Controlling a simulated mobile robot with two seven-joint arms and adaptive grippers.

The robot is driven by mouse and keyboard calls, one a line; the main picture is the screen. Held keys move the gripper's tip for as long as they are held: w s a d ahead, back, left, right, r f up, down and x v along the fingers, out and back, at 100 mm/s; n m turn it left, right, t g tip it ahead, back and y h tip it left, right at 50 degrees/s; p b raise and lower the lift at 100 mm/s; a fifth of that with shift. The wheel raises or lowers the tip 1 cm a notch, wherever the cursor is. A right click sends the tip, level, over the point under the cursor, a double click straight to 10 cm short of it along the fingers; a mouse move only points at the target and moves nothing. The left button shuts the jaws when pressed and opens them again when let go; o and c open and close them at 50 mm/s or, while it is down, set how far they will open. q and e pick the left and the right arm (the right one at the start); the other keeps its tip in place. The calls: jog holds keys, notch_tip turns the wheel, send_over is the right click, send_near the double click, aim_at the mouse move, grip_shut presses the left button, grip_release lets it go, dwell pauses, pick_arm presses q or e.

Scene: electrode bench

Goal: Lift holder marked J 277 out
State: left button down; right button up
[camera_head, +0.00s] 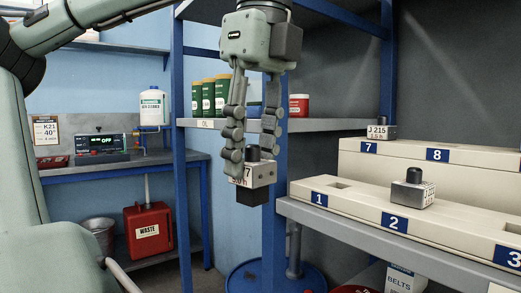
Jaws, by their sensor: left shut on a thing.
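My left gripper (247,156) is shut on a holder (258,176) in mid-air, just left of the front cream rack. The holder has a light metal block, a black knob between the fingertips and a dark lower part. Its label is partly covered by a finger; a "7" and what looks like "50 h" show, so the full marking cannot be read. The front rack (330,203) has an open, empty socket behind number 1. A similar holder (413,188) stands at number 2, its label too small to read. My right gripper is not in view.
A holder marked J 215 (381,132) stands at number 7 on the raised back rack (400,163); number 8 is beside it. A blue shelf post (274,220) stands close behind the held holder. A blue drum (250,275) is below.

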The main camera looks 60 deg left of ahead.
pick_arm(q)
jog(key=shift+r, duration=0.15)
jog(key=shift+r+p, duration=0.8)
